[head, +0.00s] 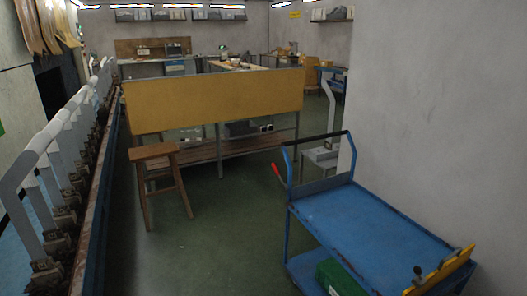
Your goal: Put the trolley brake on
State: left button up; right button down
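The blue trolley (365,222) stands at the lower right beside the pale wall, with a flat, bare top deck and a lower shelf. Its push handle (318,138) has a dark bar and rises at the far end. A red lever (278,171) sticks out up and to the left from the handle post; I take it to be the brake lever, and I cannot tell its setting. Neither of my grippers is in view.
A row of grey leg-shaped boards (62,140) on a long machine runs along the left. A wooden stool (158,175) stands before a bench with a tan panel (213,100). A green crate (338,279) sits low on the trolley. Green floor (215,245) between is clear.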

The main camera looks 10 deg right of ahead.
aim_at(285, 187)
jog(key=i+j+z, duration=0.35)
jog(key=i+j, duration=0.15)
jog(key=i, duration=0.4)
jog(key=i+j+z, duration=0.3)
jog(key=i+j, duration=0.45)
jog(key=i+j+z, duration=0.2)
jog(key=i+j, duration=0.2)
jog(key=j, duration=0.25)
jog(key=i+j+z, duration=0.1)
jog(key=j, duration=0.25)
jog(key=i+j+z, duration=0.1)
jog(key=i+j, duration=0.2)
jog(key=i+j+z, duration=0.1)
jog(key=j, duration=0.35)
jog(key=i+j+z, duration=0.1)
jog(key=j, duration=0.95)
